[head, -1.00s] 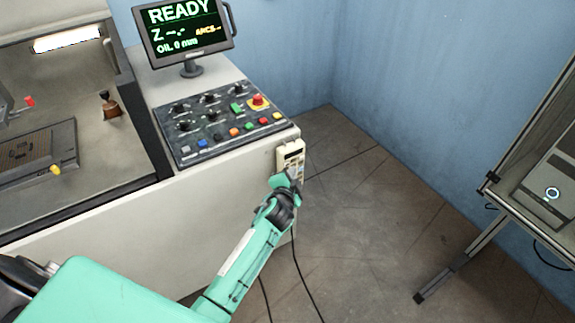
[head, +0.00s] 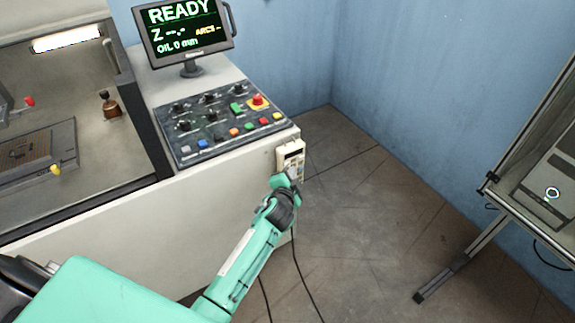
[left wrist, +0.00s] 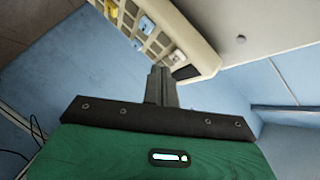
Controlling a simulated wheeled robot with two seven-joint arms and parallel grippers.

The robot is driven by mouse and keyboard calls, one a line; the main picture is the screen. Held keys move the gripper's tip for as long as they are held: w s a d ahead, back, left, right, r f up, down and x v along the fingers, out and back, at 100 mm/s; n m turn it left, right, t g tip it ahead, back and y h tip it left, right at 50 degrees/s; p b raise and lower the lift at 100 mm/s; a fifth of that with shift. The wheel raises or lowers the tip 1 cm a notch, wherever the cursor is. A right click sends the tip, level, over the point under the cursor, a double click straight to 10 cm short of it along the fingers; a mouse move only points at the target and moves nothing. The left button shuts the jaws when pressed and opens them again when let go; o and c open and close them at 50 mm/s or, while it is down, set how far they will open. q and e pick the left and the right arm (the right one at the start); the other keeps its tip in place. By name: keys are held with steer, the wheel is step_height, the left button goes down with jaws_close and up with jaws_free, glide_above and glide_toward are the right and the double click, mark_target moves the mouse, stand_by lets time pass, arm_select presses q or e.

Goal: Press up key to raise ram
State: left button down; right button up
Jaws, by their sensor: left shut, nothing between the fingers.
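The cream hand pendant (head: 291,150) hangs on the right end of the machine's front, with a small dark display at its top and keys below. In the left wrist view the pendant (left wrist: 190,28) shows rows of pale keys and a few blue ones; key markings are too small to read, so I cannot pick out the up key. My left gripper (head: 291,179) is shut and empty at the pendant's lower part, covering some of it. In the left wrist view its closed fingertips (left wrist: 160,70) are close to the keypad; I cannot tell whether they touch a key.
The control panel (head: 205,153) with knobs, coloured buttons and a red emergency stop (head: 258,100) is above left. The monitor (head: 185,28) reads READY. A cable hangs below the pendant. Open floor (head: 365,215) lies to the right, before a metal-framed stand (head: 470,250).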

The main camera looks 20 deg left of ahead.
arm_select(q)
steer(key=shift+a, duration=0.1)
steer(key=shift+w+a, duration=0.25)
stand_by(0.3)
